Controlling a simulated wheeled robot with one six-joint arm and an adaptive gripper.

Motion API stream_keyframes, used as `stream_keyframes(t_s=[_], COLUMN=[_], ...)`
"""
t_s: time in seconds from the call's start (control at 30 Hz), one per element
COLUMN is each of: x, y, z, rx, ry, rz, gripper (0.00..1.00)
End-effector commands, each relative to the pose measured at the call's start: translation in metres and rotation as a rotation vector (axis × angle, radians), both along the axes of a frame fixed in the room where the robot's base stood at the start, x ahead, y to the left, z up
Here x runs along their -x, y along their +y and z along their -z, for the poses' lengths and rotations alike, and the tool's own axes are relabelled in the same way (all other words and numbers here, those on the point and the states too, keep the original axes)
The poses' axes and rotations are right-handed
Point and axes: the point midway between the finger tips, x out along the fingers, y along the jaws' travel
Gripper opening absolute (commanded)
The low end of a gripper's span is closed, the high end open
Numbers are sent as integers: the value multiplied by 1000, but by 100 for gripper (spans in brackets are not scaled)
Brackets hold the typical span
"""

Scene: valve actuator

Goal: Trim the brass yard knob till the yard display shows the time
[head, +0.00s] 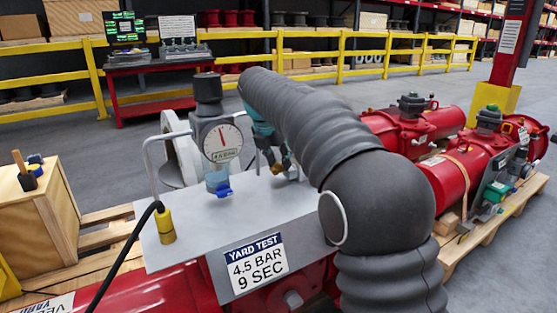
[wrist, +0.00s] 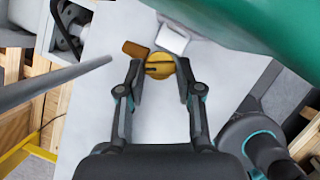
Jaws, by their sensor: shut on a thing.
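The brass yard knob (wrist: 158,68) is a round yellow disc with a dark slot, on the grey top plate in the wrist view. My gripper (wrist: 161,76) is closed around it, one fingertip on each side. In the head view my gripper (head: 268,150) is mostly hidden behind my arm, over the plate. A sign (head: 257,263) on the plate's front reads "YARD TEST 4.5 BAR 9 SEC". A dial gauge (head: 222,143) labelled 4.5 BAR has its needle near upright. A dark display with green text (head: 124,27) stands at the back, too small to read.
An orange-brown lever (wrist: 135,48) and a pale block (wrist: 173,38) sit close to the knob. A yellow-capped cable (head: 165,224) stands on the plate's left. Red actuators (head: 455,180) on a pallet are at right. A yellow railing (head: 380,55) crosses behind.

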Motion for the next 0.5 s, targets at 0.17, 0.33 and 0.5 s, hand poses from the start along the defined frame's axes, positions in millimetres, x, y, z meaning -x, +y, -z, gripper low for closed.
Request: stream_keyframes(t_s=[0.17,0.33,0.5], x=[0,1,1], y=[-1,-2,-3], z=[-1,-2,-1], rx=[0,1,0], ry=[0,0,0], rz=[-35,-120,-239], gripper=[0,0,0])
